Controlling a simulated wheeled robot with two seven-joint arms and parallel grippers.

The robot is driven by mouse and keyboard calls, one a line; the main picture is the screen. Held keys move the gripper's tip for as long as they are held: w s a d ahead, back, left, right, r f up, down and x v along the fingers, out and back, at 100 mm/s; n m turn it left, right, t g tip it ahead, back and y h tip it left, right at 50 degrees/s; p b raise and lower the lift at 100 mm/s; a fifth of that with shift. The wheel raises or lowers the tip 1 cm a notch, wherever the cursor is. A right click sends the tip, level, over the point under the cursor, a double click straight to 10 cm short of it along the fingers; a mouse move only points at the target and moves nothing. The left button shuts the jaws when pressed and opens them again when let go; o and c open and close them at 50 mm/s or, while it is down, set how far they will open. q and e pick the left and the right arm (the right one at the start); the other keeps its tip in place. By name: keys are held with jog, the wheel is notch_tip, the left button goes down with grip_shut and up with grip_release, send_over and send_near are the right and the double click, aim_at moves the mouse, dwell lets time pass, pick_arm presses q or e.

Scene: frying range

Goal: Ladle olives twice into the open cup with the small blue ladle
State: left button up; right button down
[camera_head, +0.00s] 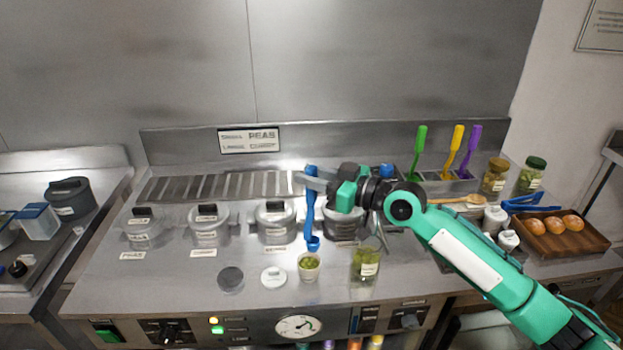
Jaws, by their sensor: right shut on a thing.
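My right gripper (314,181) is shut on the small blue ladle (311,213). The ladle hangs upright, with its bowl (313,243) just above the open cup (309,267). The cup stands near the front of the steel counter and has green olives in it. I cannot tell whether the ladle's bowl holds anything. My left gripper is not in view.
Several lidded containers, such as this one (276,222), stand in a row behind the cup. A white lid (273,277) and a dark round lid (231,278) lie left of it. Green, yellow and purple ladles (457,146) stand at the back right. A bun tray (588,243) is far right.

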notch_tip(320, 180, up, 9)
jog(key=p, duration=0.5)
dwell(0.8)
